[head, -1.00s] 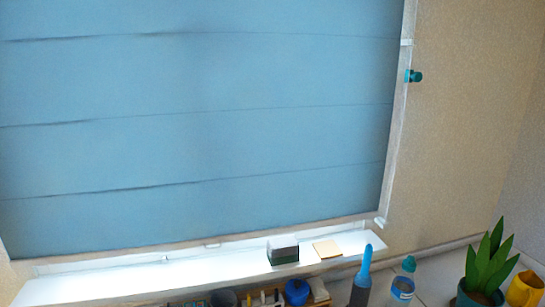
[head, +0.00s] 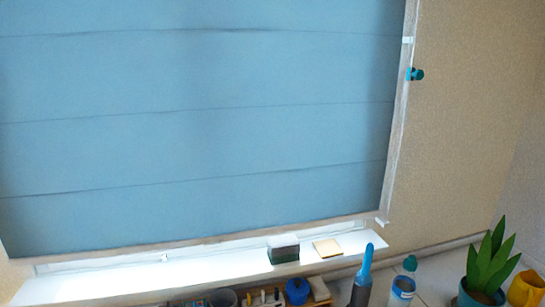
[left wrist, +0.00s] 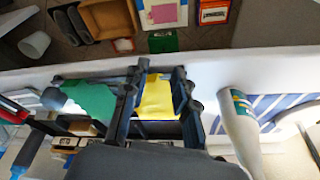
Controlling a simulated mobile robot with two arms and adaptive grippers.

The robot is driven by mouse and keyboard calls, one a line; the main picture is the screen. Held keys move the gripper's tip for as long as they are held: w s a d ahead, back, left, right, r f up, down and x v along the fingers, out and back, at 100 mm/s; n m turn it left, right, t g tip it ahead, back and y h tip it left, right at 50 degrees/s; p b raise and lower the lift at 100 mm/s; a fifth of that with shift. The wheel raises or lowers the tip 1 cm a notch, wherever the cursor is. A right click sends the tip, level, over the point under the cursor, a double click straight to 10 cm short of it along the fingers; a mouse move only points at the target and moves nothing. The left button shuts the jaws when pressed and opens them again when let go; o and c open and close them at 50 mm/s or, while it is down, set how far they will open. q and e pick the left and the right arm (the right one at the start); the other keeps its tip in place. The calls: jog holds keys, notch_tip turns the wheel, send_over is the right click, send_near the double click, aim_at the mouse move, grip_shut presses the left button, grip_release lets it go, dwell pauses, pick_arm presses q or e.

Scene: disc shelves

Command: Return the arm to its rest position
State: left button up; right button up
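My left gripper (left wrist: 158,95) shows in the left wrist view. Its two dark fingers stand apart, and I see nothing clamped between them. A yellow surface (left wrist: 160,97) shows in the gap, seemingly behind the fingers. A green surface (left wrist: 90,101) lies just left of them. Neither arm shows in the head view, and my right gripper is in no view.
In the head view, a blue blind (head: 200,110) hangs above a white sill (head: 215,263). A dark box (head: 283,249) stands on the sill. Bottles, a potted plant (head: 490,262) and a yellow jug (head: 526,288) stand below right. A pale bottle (left wrist: 238,122) is right of my left gripper.

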pick_arm(q)
jog(key=s+f+g, duration=0.1)
jog(key=s+f, duration=0.2)
jog(key=f, duration=0.6)
jog(key=s+a+f+b, duration=0.1)
jog(key=s+f, duration=0.2)
jog(key=f, duration=0.7)
jog(key=s+f+g, duration=0.1)
jog(key=s+f, duration=0.3)
jog(key=f, duration=0.5)
jog(key=s+a+f, duration=0.2)
jog(key=s+f, duration=0.5)
jog(key=s, duration=0.3)
jog(key=shift+b, duration=0.45)
jog(key=shift+a+f, duration=0.1)
